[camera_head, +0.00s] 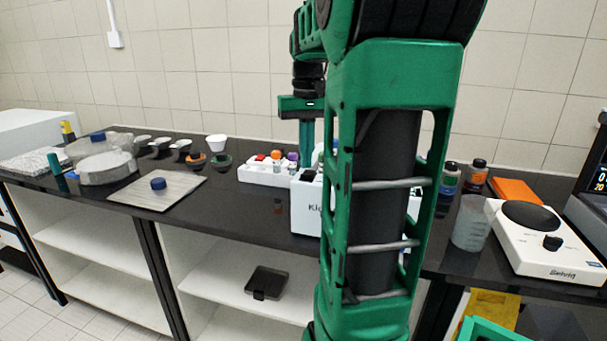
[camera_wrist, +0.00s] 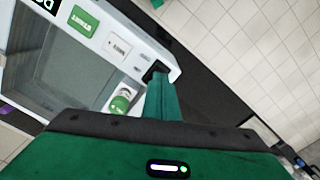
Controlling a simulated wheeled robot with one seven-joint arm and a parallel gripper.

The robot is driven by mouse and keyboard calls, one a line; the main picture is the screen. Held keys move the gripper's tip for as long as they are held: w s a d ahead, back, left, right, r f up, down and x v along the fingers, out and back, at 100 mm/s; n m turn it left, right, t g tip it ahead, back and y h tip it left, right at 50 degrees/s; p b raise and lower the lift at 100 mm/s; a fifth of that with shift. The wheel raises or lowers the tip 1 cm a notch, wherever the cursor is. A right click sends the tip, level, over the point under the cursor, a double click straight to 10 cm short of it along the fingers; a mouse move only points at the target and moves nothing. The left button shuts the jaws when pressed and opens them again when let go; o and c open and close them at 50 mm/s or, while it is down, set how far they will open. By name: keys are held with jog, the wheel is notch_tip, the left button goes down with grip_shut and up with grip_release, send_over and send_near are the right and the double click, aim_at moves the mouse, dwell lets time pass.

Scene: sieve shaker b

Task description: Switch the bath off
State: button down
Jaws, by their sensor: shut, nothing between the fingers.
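A small black switch-like part (camera_wrist: 154,71) sits at the rim's corner. My gripper (camera_head: 307,165) points down over the bath's back area. In the wrist view my shut, empty fingers (camera_wrist: 158,82) reach right up to the black part and partly cover it. I cannot tell whether they touch it.
A white rack with coloured caps (camera_head: 262,172) stands left of the bath. A clear beaker (camera_head: 471,225) and a white stirrer plate (camera_head: 548,250) stand to the right. A square plate with a blue knob (camera_head: 157,192) lies left. The bench front between is mostly clear.

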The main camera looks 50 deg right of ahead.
aim_at(306, 175)
jog(key=shift+f, duration=0.9)
dwell(0.8)
jog(key=shift+r, duration=0.1)
notch_tip(306, 175, up, 7)
dwell(0.8)
dwell(0.5)
jog(key=s+a+f, duration=0.7)
jog(key=a+f, duration=0.1)
jog(key=f, duration=0.2)
jog(key=s+a+f+n, duration=0.1)
jog(key=s+a+f, duration=0.5)
jog(key=f, duration=0.5)
jog(key=shift+s+a, duration=0.4)
jog(key=shift+a, duration=0.75)
